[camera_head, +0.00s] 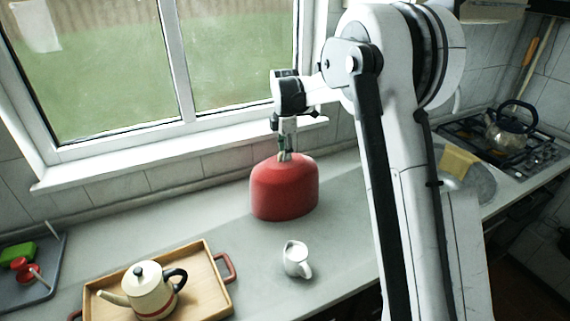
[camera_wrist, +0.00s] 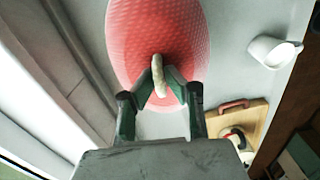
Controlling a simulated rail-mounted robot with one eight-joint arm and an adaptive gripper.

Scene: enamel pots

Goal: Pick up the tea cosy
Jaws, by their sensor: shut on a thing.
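The tea cosy (camera_head: 284,190) is a red dome with a pale loop on top. It is on or just above the grey counter below the window; I cannot tell whether its base touches the counter. My gripper (camera_head: 284,156) is over its top, pointing down. In the wrist view the red quilted cosy (camera_wrist: 150,35) fills the upper middle. There the fingers of my gripper (camera_wrist: 168,84) are shut on the pale loop (camera_wrist: 159,75). What is under the cosy is hidden.
A white jug (camera_head: 296,259) stands in front of the cosy. A wooden tray (camera_head: 205,262) with a cream coffee pot (camera_head: 150,290) is at front left. A dark tray (camera_head: 50,265) with small items is far left. A kettle (camera_head: 508,128) sits on the hob at right.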

